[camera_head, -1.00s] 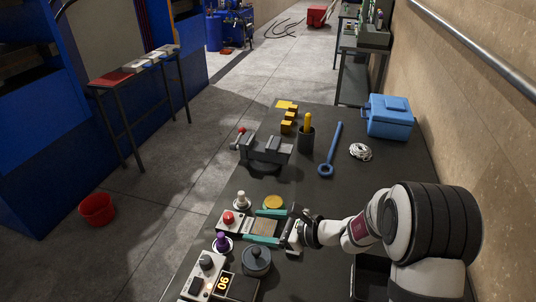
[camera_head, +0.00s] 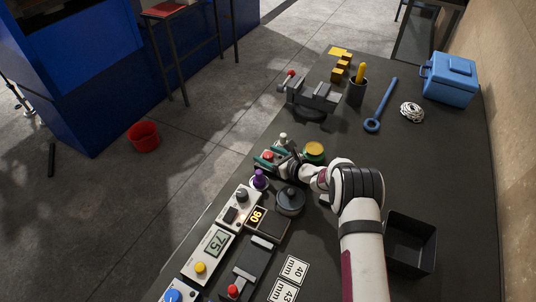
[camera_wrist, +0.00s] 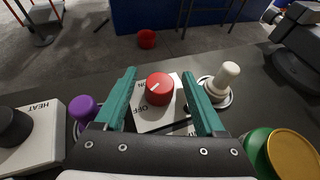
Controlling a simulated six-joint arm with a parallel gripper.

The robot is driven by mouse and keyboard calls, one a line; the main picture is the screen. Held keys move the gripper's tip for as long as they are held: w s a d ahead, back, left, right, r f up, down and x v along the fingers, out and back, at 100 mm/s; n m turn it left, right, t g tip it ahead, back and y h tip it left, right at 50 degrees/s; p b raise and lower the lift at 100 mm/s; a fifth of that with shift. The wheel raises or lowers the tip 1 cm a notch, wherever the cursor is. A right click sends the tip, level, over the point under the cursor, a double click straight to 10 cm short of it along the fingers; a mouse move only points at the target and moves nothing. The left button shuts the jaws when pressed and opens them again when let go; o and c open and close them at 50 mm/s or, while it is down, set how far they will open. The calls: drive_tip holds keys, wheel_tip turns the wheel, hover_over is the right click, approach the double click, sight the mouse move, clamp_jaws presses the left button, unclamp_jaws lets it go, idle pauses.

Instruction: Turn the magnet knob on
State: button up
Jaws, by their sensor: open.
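In the head view the red knob (camera_head: 268,156) shows small, partly crowded by my gripper. My gripper (camera_wrist: 157,76) is open, its two green fingers on either side of the knob with gaps left and right. The fingers appear apart from the knob; their exact height over the plate is hard to tell.
A white-topped post (camera_wrist: 226,78) stands close to the right finger, and a purple knob (camera_wrist: 84,108) left of the left finger. A heat control box (camera_wrist: 45,130) is farther left. A green-and-yellow round part (camera_wrist: 290,155) is at lower right. A grey vise (camera_head: 310,97) stands beyond.

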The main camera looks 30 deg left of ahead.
drive_tip(key=shift+w+a+f, duration=0.1)
drive_tip(key=shift+a, duration=0.1)
clamp_jaws()
drive_tip(key=shift+m+t+h, duration=0.3)
drive_tip(key=shift+m+t, duration=0.4)
drive_tip(key=shift+t, duration=0.1)
unclamp_jaws()
drive_tip(key=shift+d, duration=0.1)
